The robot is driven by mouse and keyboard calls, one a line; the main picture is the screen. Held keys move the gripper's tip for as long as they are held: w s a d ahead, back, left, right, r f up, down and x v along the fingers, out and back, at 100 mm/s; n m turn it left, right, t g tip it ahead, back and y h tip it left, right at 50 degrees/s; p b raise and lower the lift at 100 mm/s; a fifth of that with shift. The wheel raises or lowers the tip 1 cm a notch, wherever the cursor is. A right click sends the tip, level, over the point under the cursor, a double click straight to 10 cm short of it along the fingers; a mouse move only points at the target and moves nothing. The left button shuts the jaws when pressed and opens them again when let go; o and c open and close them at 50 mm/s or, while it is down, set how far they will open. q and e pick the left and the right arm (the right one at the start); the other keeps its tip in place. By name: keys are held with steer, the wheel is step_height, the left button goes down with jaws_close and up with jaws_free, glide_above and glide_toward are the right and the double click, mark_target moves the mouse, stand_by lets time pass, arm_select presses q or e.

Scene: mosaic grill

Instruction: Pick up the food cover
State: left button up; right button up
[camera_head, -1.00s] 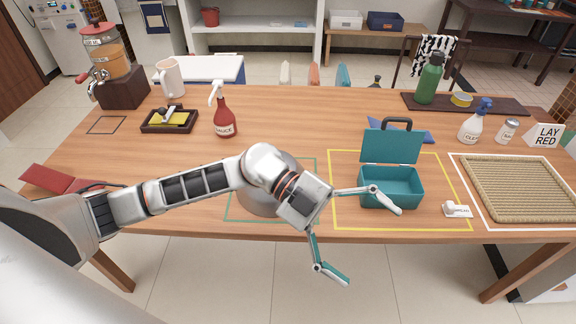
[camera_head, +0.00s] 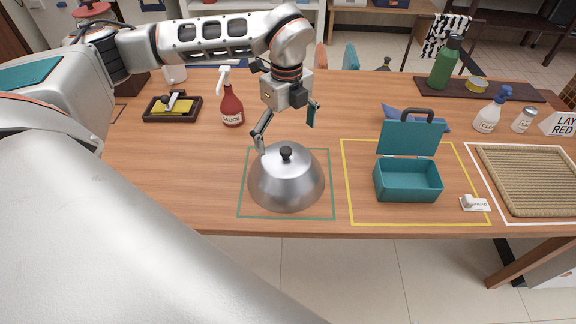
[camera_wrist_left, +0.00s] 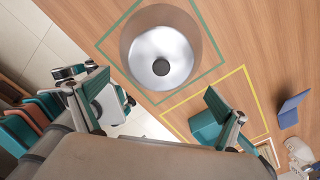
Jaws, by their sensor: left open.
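The food cover (camera_head: 287,182) is a shiny silver dome with a black knob on top. It sits on the table inside the green outline, and it also shows at the top of the left wrist view (camera_wrist_left: 160,52). My left gripper (camera_head: 286,133) is open and empty, with its fingers pointing down. In the head view it appears above and behind the cover, near the knob, apart from the knob as far as I can tell. In the left wrist view, the open fingers (camera_wrist_left: 160,112) are spread on either side. My right gripper is not in view.
A teal box with an open lid (camera_head: 408,182) stands in the yellow outline, right of the cover. A woven tray (camera_head: 530,180) lies at the right.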

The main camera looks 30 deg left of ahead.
mark_target(286, 150)
arm_select(q)
steer(key=f, duration=0.6)
steer(key=shift+w+a+p, duration=0.15)
steer(key=shift+a+p, duration=0.1)
steer(key=shift+p, duration=0.05)
jaws_close()
